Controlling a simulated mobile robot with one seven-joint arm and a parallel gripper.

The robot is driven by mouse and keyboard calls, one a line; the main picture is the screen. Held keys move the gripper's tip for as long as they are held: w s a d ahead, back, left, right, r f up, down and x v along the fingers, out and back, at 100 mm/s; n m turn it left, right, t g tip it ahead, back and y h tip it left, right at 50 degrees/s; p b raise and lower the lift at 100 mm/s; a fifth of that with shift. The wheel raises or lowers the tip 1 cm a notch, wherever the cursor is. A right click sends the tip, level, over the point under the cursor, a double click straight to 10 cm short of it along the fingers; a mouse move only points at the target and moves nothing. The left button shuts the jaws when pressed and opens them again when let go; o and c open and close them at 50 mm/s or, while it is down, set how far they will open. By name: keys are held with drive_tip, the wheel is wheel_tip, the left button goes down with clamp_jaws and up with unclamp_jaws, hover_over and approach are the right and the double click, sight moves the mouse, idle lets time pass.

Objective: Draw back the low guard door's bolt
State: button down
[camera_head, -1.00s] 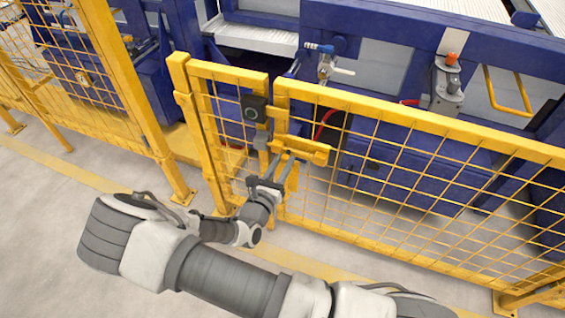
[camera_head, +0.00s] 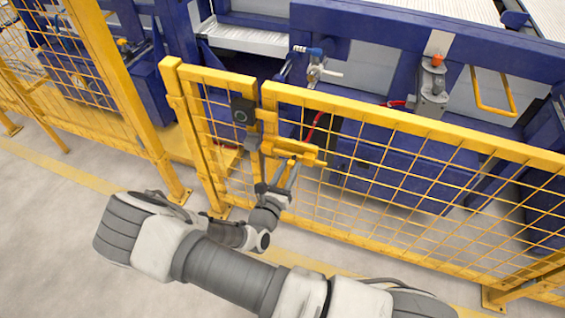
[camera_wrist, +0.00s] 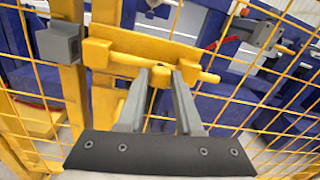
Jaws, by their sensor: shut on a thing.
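The low guard door (camera_head: 400,175) is a yellow mesh panel with a yellow top rail. Its yellow bolt housing (camera_head: 292,149) sits near the door's left edge, and shows large in the wrist view (camera_wrist: 150,45). My gripper (camera_head: 288,165) is at the housing's lower front, shut on the bolt's yellow handle (camera_wrist: 159,74) between its two grey fingers. The yellow rod end (camera_wrist: 209,77) sticks out to the right of the housing. A grey block (camera_wrist: 60,43) stands left of the housing. I cannot tell whether the bolt's left end is inside it.
A dark box with a round face (camera_head: 241,112) is on the post left of the door. Blue machinery (camera_head: 400,160) stands behind the fence. A taller yellow fence (camera_head: 90,80) is at the left. The grey floor (camera_head: 60,240) in front is clear.

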drive_tip(key=shift+s+d, duration=0.2)
drive_tip(key=shift+d, duration=0.35)
drive_tip(key=c, duration=0.6)
unclamp_jaws()
drive_tip(key=shift+o, duration=0.2)
drive_tip(key=shift+a, duration=0.1)
drive_tip(key=p+v, duration=0.2)
drive_tip(key=v, duration=1.5)
drive_tip(key=shift+s+p, duration=0.2)
drive_tip(key=shift+p, duration=0.1)
